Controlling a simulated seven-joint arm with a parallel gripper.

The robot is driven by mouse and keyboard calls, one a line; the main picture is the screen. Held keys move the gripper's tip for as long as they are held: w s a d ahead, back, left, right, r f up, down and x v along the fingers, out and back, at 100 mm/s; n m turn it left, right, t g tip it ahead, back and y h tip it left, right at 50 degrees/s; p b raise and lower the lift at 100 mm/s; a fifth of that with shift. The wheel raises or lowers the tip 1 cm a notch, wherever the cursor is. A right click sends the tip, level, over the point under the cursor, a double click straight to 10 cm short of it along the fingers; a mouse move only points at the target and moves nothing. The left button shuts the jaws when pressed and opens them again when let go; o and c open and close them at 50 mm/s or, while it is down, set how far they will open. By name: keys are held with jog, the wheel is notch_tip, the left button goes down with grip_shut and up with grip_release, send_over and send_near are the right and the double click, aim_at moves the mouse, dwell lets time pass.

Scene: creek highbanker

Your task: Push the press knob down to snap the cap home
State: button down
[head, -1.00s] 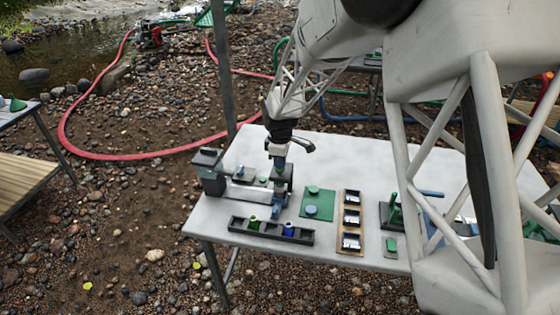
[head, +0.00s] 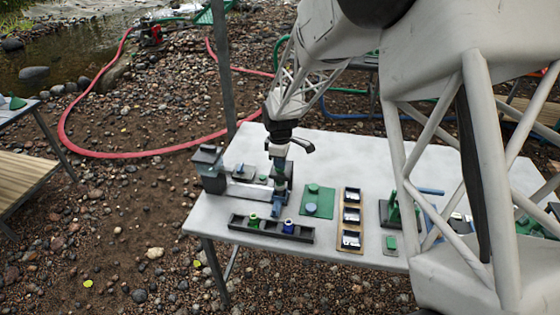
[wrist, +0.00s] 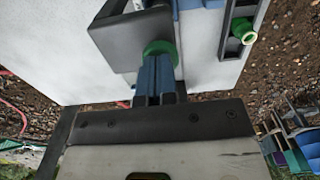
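My gripper (wrist: 158,75) points down at the press, its narrow blue fingers close together with nothing visible between them. In the wrist view a round green piece (wrist: 160,46), which looks like the press knob, lies right at the fingertips and is partly hidden by them. I cannot tell for certain whether they touch. In the head view my gripper (head: 278,182) stands over the right end of the press fixture (head: 243,191), a pale plate with a dark block at its left. The cap is not clearly visible.
A dark tray (head: 237,224) with a green and a blue piece stands in front. A green mat (head: 318,191) with round pieces and a wooden rack (head: 342,215) are to the right. The table (head: 290,264) is bare at its front edge and between the items.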

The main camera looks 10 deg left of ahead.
jog(key=shift+f, duration=0.2)
jog(key=shift+r, duration=1.6)
